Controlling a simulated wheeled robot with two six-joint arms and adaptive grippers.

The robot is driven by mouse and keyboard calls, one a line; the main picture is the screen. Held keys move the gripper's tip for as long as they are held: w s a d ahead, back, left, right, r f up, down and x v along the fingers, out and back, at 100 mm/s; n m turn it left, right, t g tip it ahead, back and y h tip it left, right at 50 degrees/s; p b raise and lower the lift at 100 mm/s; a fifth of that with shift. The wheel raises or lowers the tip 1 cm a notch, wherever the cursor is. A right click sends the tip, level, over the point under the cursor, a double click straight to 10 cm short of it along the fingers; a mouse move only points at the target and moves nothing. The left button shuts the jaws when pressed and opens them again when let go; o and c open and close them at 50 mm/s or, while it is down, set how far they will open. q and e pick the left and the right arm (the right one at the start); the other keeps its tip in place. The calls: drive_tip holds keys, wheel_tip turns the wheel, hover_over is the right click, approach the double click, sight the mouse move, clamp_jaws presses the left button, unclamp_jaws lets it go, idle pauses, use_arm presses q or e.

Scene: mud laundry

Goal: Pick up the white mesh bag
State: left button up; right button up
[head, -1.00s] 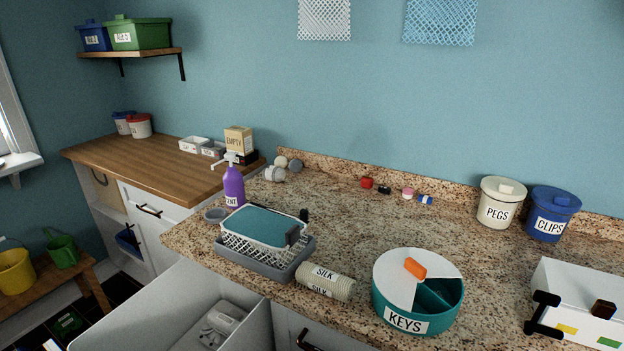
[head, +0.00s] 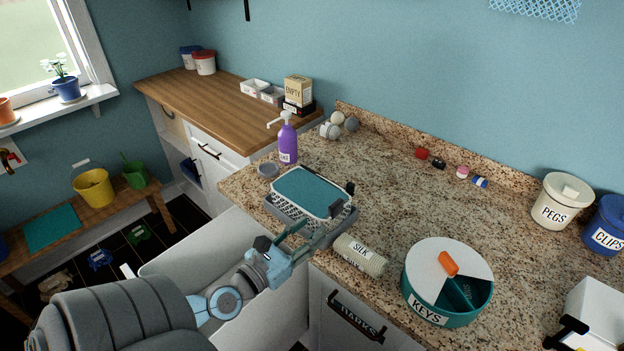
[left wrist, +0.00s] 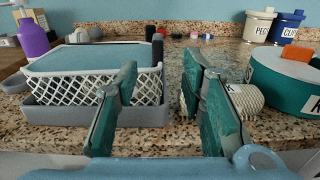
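A cream-white roll with a ribbed, mesh-like surface and the label SILK (head: 360,255) lies on the granite counter near its front edge. It may be the white mesh bag, rolled up; I cannot be sure. In the left wrist view the roll (left wrist: 246,101) is partly hidden behind the right-hand finger. My left gripper (head: 308,239) is in front of the counter edge, left of the roll and near the tray. In the left wrist view the left gripper (left wrist: 160,82) has its fingers apart with nothing between them. My right gripper is out of view.
A white lattice basket with a teal top (head: 308,193) sits in a grey tray (head: 335,228) left of the roll. A round KEYS box (head: 424,304) stands to its right. An open drawer (head: 200,250) is below the left arm. Mid-counter is clear.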

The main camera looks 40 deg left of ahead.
sight(331, 213)
use_arm(q)
drive_tip(key=w+p, duration=0.1)
drive_tip(key=w, duration=0.6)
drive_tip(key=shift+w, duration=0.2)
drive_tip(key=w, duration=0.5)
drive_tip(key=shift+w+a+r, duration=0.1)
drive_tip(key=shift+a+r, duration=0.05)
drive_tip(key=shift+a, duration=0.05)
clamp_jaws()
